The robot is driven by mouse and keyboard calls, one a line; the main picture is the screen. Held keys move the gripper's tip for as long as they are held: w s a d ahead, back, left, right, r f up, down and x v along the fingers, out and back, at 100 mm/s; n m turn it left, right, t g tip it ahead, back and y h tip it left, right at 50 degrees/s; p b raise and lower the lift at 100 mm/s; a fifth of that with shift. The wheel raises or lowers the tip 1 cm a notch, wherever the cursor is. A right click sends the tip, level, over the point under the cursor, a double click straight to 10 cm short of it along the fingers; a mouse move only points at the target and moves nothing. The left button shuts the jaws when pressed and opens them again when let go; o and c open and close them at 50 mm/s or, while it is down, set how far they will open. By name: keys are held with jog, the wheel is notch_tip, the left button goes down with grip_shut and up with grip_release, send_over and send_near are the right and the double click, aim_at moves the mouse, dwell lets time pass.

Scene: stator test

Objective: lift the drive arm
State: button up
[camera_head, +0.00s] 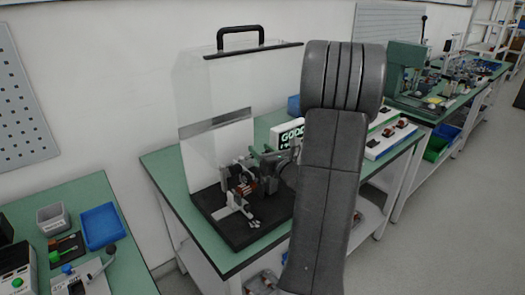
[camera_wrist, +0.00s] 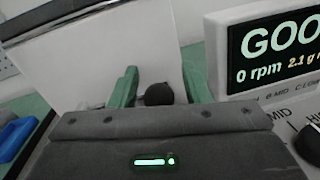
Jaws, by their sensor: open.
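The test rig (camera_head: 240,195) stands on a black base on the green bench, with grey posts, a copper-coloured part and a pale lever-like piece low in front. Which piece is the drive arm is hard to tell in the head view. In the wrist view a round black knob (camera_wrist: 158,94) shows between the two green fingers of my gripper (camera_wrist: 159,80). The fingers are apart, one on each side of the knob, and I cannot tell whether they touch it. In the head view my dark arm hides the rig's right side.
A clear guard panel with a black handle (camera_head: 240,38) rises behind the rig. A display (camera_wrist: 275,45) reading "GOO" and "0 rpm" stands to the right. A blue tray (camera_head: 101,226) lies on the left bench.

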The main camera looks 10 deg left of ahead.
grip_shut()
jog(key=shift+r+p, duration=0.15)
jog(key=shift+p, duration=0.2)
jog(key=p, duration=0.1)
jog(key=r+g+h+p, duration=0.1)
jog(key=p, duration=0.1)
jog(key=shift+w+a, duration=0.15)
jog(key=shift+a, duration=0.05)
jog(key=p, duration=0.1)
jog(key=g+h+p, duration=0.1)
jog(key=p, duration=0.1)
jog(key=shift+w+a+r, duration=0.15)
jog(key=shift+w+a, duration=0.05)
jog(key=shift+a, duration=0.1)
jog(key=shift+w, duration=0.1)
jog(key=shift+w+a+r, duration=0.15)
jog(key=shift+w+a, duration=0.15)
jog(key=shift+a, duration=0.2)
